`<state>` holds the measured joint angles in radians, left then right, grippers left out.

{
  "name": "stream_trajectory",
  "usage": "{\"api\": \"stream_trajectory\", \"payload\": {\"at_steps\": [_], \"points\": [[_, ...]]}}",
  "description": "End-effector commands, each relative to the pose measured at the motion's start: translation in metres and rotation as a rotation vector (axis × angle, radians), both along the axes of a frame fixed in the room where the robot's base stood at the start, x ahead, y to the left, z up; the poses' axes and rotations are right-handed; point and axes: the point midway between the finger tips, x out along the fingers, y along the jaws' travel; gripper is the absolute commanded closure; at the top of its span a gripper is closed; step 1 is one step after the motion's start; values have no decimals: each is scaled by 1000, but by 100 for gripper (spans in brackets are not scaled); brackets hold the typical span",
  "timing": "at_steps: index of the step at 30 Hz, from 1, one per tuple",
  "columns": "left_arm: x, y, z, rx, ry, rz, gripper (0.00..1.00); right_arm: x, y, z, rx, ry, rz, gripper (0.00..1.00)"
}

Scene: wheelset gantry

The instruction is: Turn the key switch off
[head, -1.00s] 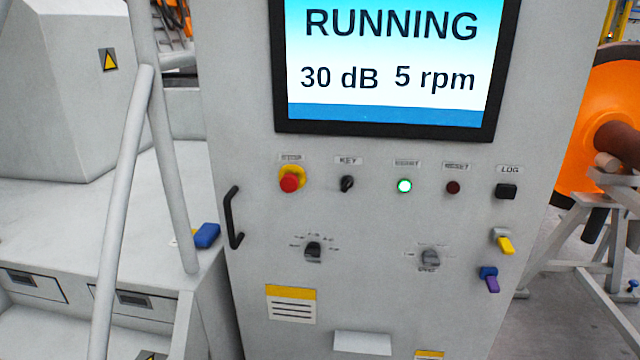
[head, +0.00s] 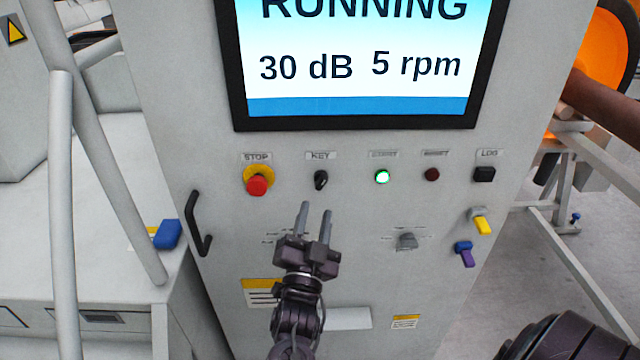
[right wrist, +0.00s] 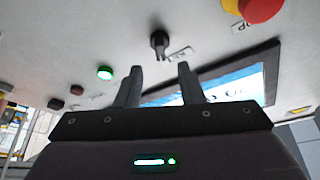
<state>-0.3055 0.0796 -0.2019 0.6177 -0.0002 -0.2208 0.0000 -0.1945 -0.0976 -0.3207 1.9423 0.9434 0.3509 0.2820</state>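The key switch (head: 320,180) is a small black knob under the KEY label on the grey panel, between the STOP button and the lit green button. It also shows in the right wrist view (right wrist: 159,43), beyond my fingertips and about midway between them. My right gripper (head: 315,212) is in front of the panel, just below the key switch in the head view, with its fingers pointing up toward it. In the right wrist view the fingers (right wrist: 159,72) are apart with nothing between them. My left gripper is not in view.
The screen (head: 360,65) reads RUNNING, 30 dB, 5 rpm. A red STOP button (head: 257,183) is left of the key; a lit green button (head: 382,177), a dark red button (head: 432,174) and a black LOG switch (head: 484,174) are right. A black handle (head: 197,225) juts out at left.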

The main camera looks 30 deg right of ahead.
Motion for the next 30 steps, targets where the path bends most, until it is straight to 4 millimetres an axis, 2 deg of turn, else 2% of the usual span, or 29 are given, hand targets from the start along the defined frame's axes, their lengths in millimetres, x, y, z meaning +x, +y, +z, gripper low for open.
{"api": "stream_trajectory", "payload": {"at_steps": [4,12,24,30], "points": [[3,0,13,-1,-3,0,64,16,-15,13,-3,-2,-3,65],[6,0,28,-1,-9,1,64,43,-40,23,-3,2,1,65],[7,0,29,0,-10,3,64,49,-46,22,-1,3,2,65],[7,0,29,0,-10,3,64,49,-46,22,-1,3,2,92]]}}
